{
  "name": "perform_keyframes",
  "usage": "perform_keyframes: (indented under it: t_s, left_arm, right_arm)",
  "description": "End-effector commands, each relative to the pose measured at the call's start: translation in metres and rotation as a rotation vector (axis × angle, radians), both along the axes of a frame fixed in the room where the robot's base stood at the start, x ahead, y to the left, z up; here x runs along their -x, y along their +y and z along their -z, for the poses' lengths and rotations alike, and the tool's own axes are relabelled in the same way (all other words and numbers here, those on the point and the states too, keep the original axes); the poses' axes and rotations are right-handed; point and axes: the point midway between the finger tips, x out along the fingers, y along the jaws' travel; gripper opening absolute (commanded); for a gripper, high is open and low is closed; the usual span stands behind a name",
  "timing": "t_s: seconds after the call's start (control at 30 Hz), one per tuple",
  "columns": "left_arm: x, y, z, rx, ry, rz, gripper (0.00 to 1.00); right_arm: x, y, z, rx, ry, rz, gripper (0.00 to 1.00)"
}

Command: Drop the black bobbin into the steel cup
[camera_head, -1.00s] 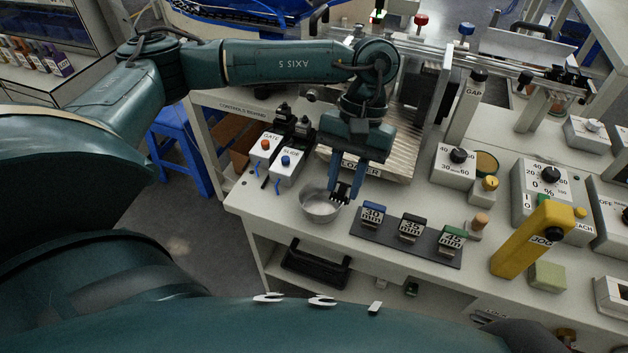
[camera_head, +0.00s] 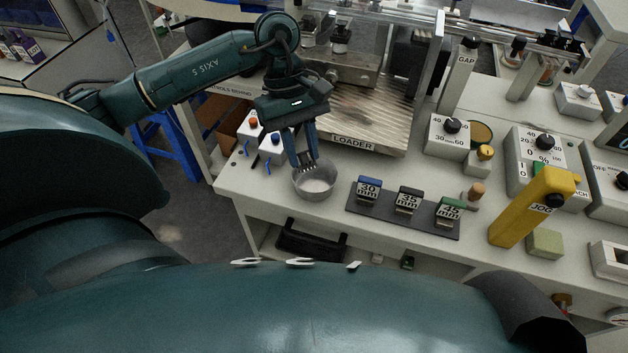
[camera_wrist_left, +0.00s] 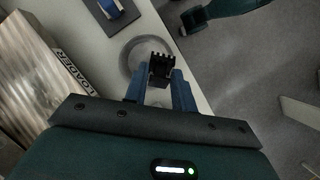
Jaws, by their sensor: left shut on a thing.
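My left gripper (camera_head: 305,165) points down at the steel cup (camera_head: 325,190) and is shut on the black bobbin (camera_wrist_left: 161,66), a small dark piece with a toothed end. In the head view the bobbin is small and partly hidden by the blue fingers, at the back left part of the cup's opening. In the left wrist view the steel cup (camera_wrist_left: 128,60) shows as a grey round rim behind and beside the bobbin, partly covered by it and the fingers. I cannot tell the exact height of the bobbin above the cup. My right gripper is not in view.
A dark mat (camera_head: 385,216) with several labelled "mm" blocks lies right of the cup. The ribbed loader plate (camera_head: 370,120) is behind. The table's front edge runs close by the cup.

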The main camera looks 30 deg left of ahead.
Motion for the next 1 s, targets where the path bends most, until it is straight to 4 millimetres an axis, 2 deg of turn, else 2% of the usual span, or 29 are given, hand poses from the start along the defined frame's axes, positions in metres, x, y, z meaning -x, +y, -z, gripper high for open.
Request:
perform_keyframes:
  t_s: [0.03,0.2,0.53,0.57,0.83,1.0]
  left_arm:
    - [0.001,0.0,0.01,0.001,0.003,0.0,0.05]
    - [0.0,0.0,0.026,0.0,0.001,0.0,0.05]
    - [0.0,-0.001,0.03,0.001,0.001,0.002,0.05]
    - [0.0,0.0,0.03,0.001,0.001,0.002,0.28]
    - [0.0,0.0,0.03,0.001,0.001,0.002,0.5]
    - [0.0,0.0,0.03,0.001,0.001,0.002,0.51]
  right_arm:
    - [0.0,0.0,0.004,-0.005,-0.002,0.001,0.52]
    - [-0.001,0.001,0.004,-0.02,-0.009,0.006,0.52]
    - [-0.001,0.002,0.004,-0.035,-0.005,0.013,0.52]
    - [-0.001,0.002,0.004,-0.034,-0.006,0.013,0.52]
    - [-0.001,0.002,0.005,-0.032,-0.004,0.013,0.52]
    - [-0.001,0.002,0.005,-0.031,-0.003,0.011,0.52]
